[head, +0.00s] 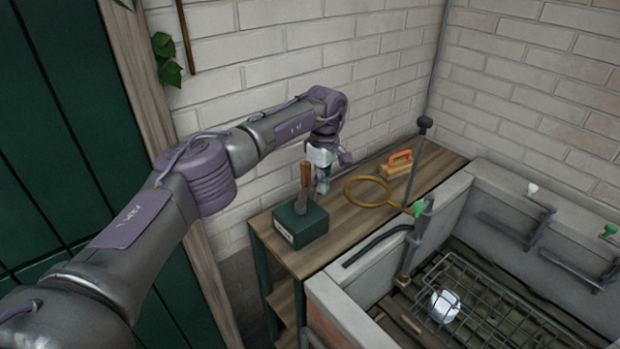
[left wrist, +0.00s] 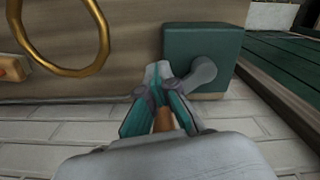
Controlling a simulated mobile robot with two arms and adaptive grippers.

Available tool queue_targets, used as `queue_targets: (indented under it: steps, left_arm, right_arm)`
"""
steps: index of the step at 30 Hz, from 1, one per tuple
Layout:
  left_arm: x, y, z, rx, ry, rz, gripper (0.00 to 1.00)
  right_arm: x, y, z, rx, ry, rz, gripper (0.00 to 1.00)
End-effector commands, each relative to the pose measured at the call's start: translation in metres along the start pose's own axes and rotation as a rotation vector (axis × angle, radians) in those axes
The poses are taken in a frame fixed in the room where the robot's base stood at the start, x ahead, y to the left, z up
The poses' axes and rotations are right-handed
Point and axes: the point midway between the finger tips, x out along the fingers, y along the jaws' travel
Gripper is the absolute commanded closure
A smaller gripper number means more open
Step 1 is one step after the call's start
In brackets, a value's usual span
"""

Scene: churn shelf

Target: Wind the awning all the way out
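A dark green box (head: 290,228) stands at the near left end of the wooden shelf top. It carries a grey crank arm (head: 302,202) with an upright wooden handle (head: 306,175). My left gripper (head: 322,184) is at the handle, pointing down. In the left wrist view my left gripper (left wrist: 161,72) has its fingertips close together. The wooden handle (left wrist: 163,119) shows between its fingers, and the crank arm (left wrist: 203,74) runs to the right onto the green box (left wrist: 228,45). The handle's lower end is hidden by the fingers there. No awning is in view. My right gripper is not in view.
A brass ring (head: 350,190) and an orange-handled float (head: 398,163) lie further along the shelf top (head: 340,228). A stone trough (head: 345,310) with a wire rack and upright levers stands at right. The brick wall (head: 290,60) is close behind my left arm.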

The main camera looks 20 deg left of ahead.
Motion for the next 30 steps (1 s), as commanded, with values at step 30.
queue_targets:
  steps: [30]
  left_arm:
    - [-0.001, -0.042, 0.043, -0.001, 0.002, 0.004, 0.84]
  right_arm:
    - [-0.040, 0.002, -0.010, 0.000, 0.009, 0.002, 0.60]
